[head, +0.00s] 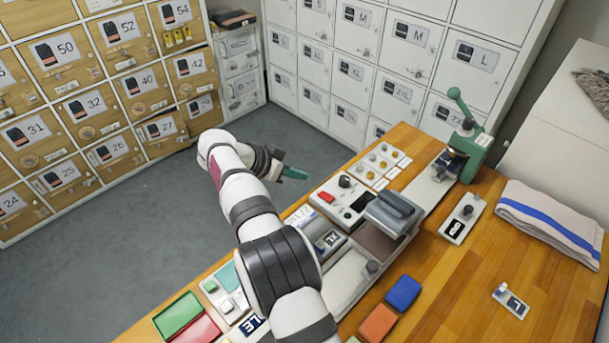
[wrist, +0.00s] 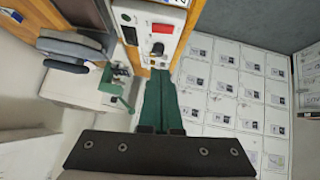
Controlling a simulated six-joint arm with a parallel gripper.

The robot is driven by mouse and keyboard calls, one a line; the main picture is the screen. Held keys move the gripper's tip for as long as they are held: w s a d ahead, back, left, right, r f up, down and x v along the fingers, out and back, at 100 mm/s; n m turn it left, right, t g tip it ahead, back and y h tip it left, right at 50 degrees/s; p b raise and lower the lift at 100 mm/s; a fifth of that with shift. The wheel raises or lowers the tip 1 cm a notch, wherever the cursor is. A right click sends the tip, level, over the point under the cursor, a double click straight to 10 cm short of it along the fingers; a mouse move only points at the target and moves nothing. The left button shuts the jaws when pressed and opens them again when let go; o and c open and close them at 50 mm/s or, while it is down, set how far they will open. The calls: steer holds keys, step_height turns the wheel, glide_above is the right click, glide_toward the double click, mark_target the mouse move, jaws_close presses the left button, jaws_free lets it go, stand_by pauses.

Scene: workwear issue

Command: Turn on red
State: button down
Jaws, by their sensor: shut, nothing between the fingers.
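A red switch (head: 326,197) sits on a white control box (head: 333,207) on the wooden bench. A black knob (head: 344,182) is beside it. In the wrist view the red switch (wrist: 162,28) and the knob (wrist: 158,48) are on the box's face, beyond my fingertips. Whether the switch is on or off cannot be told. My gripper (head: 304,175) has green fingers, shut with nothing between them, in the air to the upper left of the box and apart from it. The closed fingers (wrist: 160,72) also show in the wrist view.
A grey-topped press (head: 393,210) stands right beside the control box, and a green lever tool (head: 468,145) is further back. Indicator buttons (head: 377,165) lie behind the box. Lockers line the back.

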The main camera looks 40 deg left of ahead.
steer(key=shift+d+r, duration=0.15)
steer(key=shift+d, duration=0.4)
glide_above(332, 196)
steer(key=s, duration=0.3)
steer(key=f, duration=0.4)
steer(key=a+f, duration=0.1)
steer(key=f, duration=0.1)
steer(key=shift+f, duration=0.4)
steer(key=f, duration=0.3)
steer(key=shift+w+d+f, duration=0.15)
steer(key=shift+d+f, duration=0.1)
steer(key=shift+d, duration=0.05)
steer(key=shift+f, duration=0.35)
